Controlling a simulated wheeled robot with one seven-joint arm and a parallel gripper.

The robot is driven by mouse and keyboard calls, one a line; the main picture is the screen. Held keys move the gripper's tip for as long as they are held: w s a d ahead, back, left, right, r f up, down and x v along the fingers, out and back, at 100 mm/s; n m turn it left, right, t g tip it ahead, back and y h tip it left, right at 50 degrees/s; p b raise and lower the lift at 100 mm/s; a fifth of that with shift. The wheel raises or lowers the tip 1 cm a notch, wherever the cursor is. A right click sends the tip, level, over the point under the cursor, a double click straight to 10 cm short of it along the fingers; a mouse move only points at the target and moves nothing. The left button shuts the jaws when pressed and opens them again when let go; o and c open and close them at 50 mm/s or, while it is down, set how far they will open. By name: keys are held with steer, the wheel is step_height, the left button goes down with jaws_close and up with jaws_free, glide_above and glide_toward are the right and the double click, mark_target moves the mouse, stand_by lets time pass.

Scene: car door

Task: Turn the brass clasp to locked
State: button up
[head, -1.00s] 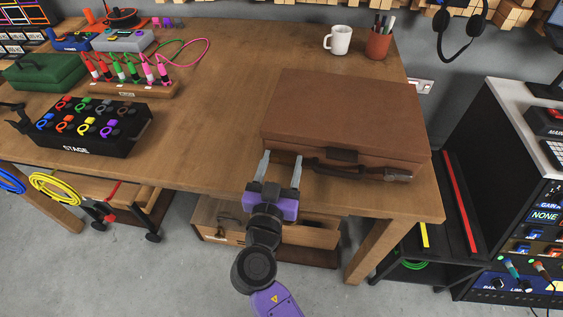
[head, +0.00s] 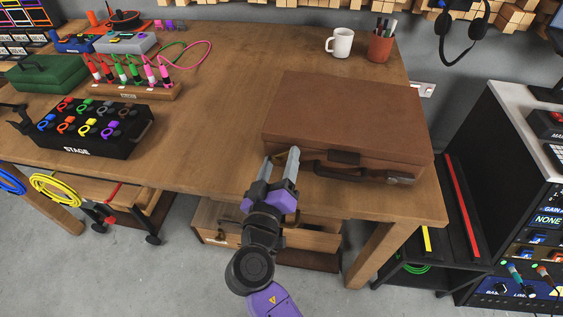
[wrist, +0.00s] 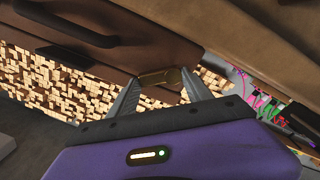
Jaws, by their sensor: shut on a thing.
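A closed brown leather case (head: 345,110) lies on the wooden bench near its front right corner. The small brass clasp (wrist: 160,77) is on the case's front face, left of the handle in the head view. In the wrist view it lies between my fingertips, tilted in the picture. My gripper (head: 281,155) is shut on the clasp, one finger on each side. In the head view the fingers hide most of the clasp, and only a bit of brass (head: 279,156) shows. I cannot read the clasp's locked or unlocked position.
The case's dark handle (head: 362,175) sticks out at the front, right of my gripper, below a dark latch plate (head: 344,157). A wooden drawer (head: 310,235) stands under the bench edge. A mug (head: 340,43) and pen cup (head: 379,46) stand behind the case.

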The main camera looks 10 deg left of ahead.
steer(key=n, duration=0.2)
steer(key=n+p, duration=0.1)
steer(key=a+n, duration=0.1)
steer(key=n, duration=0.1)
steer(key=shift+r+n, duration=0.3)
steer(key=n, duration=0.1)
steer(key=n+p, duration=0.1)
steer(key=n, duration=0.1)
steer(key=shift+a+p, duration=0.25)
steer(key=shift+p, duration=0.05)
steer(key=shift+a+n+p, duration=0.2)
steer(key=shift+n+p, duration=0.1)
steer(key=shift+n, duration=0.5)
steer(key=shift+f, duration=0.1)
steer(key=o, duration=1.4)
steer(key=shift+c, duration=0.2)
steer(key=s, duration=0.7)
steer(key=shift+s+a, duration=0.3)
steer(key=shift+s, duration=0.05)
